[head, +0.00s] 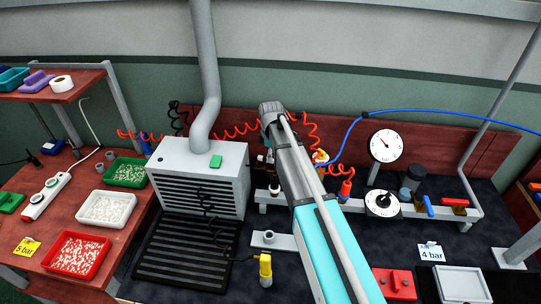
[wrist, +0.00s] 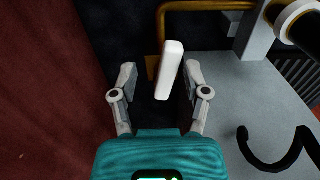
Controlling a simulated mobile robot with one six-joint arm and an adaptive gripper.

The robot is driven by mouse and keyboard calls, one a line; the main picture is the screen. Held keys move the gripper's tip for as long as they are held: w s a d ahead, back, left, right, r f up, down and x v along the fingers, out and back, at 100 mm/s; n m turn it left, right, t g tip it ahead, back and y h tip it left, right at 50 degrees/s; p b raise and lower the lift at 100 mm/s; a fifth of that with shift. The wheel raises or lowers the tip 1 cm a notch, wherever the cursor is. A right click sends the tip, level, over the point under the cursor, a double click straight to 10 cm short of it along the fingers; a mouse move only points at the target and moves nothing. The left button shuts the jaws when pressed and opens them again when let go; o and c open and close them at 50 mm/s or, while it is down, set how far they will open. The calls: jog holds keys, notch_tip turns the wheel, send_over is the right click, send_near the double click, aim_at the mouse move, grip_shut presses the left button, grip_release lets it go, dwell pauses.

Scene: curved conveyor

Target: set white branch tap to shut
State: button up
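In the wrist view a white lever handle (wrist: 170,69), which looks like the white branch tap's, stands slightly tilted between the two fingers of my gripper (wrist: 160,76). The fingers are open, with a dark gap on each side of the handle, and I see no contact. A brass pipe (wrist: 162,28) bends close behind the handle. The tap's body is not clearly visible. In the head view my arm covers the middle of the bench, and I cannot clearly make out the white handle or the fingertips there.
In the head view a grey vented box (head: 200,175) stands left of my arm. Right of it are a red-handled tap (head: 345,190), a black dial (head: 382,203), a blue handle (head: 428,206) and a round gauge (head: 386,146). A blue hose (head: 430,112) crosses above.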

jog(key=shift+r+p, duration=6.25)
jog(key=shift+r, duration=0.4)
jog(key=s+d+m, duration=0.6)
jog(key=s+m, duration=0.2)
jog(key=s, duration=0.4)
jog(key=s+d+m, duration=0.6)
jog(key=s+m, duration=0.1)
jog(key=s, duration=0.5)
jog(key=shift+s+m, duration=0.2)
jog(key=shift+m, duration=0.2)
